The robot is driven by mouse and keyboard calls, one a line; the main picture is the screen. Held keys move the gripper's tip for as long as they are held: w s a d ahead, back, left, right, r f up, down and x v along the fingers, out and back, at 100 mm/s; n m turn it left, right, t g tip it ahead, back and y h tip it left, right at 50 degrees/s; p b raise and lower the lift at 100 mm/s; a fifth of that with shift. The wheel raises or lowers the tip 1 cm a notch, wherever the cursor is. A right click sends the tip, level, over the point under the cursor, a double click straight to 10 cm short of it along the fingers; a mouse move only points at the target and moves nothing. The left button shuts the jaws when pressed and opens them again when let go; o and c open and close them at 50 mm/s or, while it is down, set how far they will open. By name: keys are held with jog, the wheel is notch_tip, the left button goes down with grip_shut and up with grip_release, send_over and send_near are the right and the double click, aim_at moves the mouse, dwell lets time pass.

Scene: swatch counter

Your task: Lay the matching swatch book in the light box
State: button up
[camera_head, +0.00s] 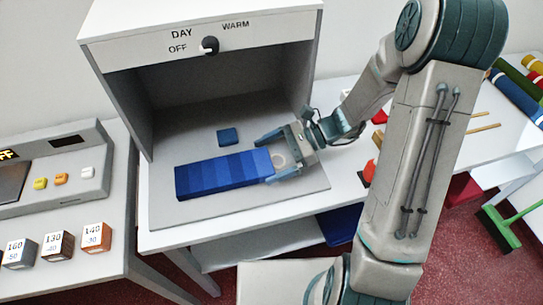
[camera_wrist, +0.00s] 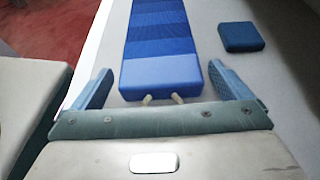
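The swatch book (camera_head: 222,173), a long strip in bands of blue from dark to lighter, lies flat on the grey floor of the light box (camera_head: 180,213). A small square blue swatch (camera_head: 228,137) lies apart behind it. In the wrist view the book (camera_wrist: 160,45) runs away from me, with two small tan pegs at its near end, and the small swatch (camera_wrist: 241,37) is to its right. My gripper (camera_head: 270,157) is open around the book's near end. In the wrist view its fingers (camera_wrist: 162,82) stand either side with gaps, not touching the book.
The light box's dial (camera_head: 209,45) sits between OFF, DAY and WARM labels. A grey device (camera_head: 60,170) and several numbered blocks (camera_head: 58,245) stand on the left table. Coloured rolls (camera_head: 518,95) lie at the far right. A green broom (camera_head: 500,225) is on the red floor.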

jog(key=shift+d, duration=0.1)
jog(key=v, duration=1.3)
jog(key=shift+w+d+r, duration=0.1)
jog(key=shift+d+r, duration=0.1)
jog(key=shift+d, duration=0.1)
jog(key=s+d+r+n+t+h, duration=0.1)
jog(key=s+r+n+t+h, duration=0.5)
jog(key=s+n+h, duration=0.6)
jog(key=n+h, duration=0.1)
jog(key=n, duration=0.2)
jog(key=shift+s+d+r, duration=0.2)
jog(key=shift+s+r, duration=0.05)
jog(key=shift+r, duration=0.15)
dwell(0.7)
